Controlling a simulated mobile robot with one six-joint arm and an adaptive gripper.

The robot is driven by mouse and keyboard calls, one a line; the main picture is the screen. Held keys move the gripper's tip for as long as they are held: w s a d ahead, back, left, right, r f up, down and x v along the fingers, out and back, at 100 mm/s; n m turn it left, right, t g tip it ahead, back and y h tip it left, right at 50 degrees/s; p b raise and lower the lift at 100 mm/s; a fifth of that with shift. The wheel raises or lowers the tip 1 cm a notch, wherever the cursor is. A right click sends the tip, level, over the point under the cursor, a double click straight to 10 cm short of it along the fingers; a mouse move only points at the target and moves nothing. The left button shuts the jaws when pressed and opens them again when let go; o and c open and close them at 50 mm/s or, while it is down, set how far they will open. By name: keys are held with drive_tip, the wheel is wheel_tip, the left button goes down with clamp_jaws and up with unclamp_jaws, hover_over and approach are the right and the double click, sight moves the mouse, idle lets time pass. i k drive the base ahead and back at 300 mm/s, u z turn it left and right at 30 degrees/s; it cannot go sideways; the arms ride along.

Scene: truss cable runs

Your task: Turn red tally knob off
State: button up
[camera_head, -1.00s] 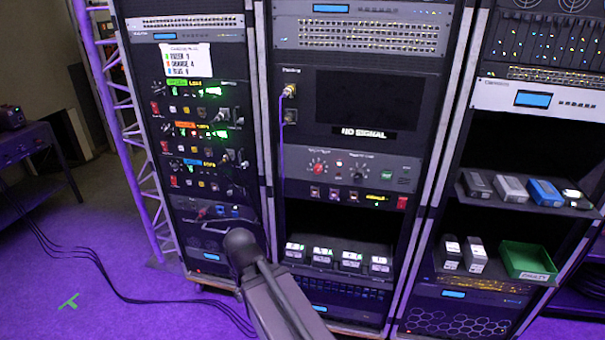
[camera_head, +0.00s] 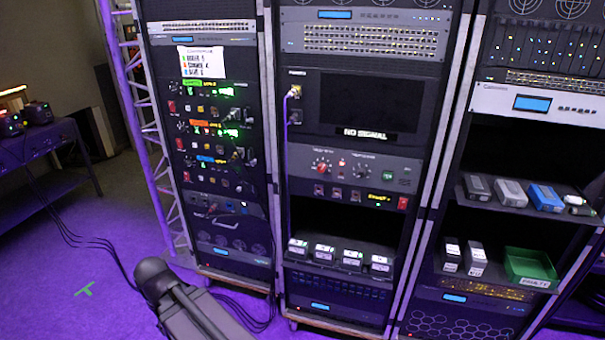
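A red knob (camera_head: 321,167) sits on the left part of a grey control panel (camera_head: 400,158) in the middle rack, below the dark "NO SIGNAL" screen. Its pointer direction is too small to read. A darker knob (camera_head: 359,171) is to its right on the same panel. A row of small switches or buttons runs under the two knobs. My arm shows only as a dark link with a rounded joint at the bottom left, in front of the floor and apart from the panel. My gripper is not in view.
The left rack has red rocker switches and a patch cable (camera_head: 251,160). Battery-like blocks (camera_head: 325,252) stand on a shelf below the panel. The right rack holds small boxes and a green bin (camera_head: 530,266). Black cables (camera_head: 82,241) lie on the purple floor, near a side table (camera_head: 45,150).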

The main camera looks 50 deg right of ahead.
sight(321, 166)
drive_tip(key=u, duration=0.3)
drive_tip(key=k, duration=1.4)
drive_tip(key=z, duration=1.35)
drive_tip(key=i, duration=0.75)
drive_tip(key=u, duration=0.15)
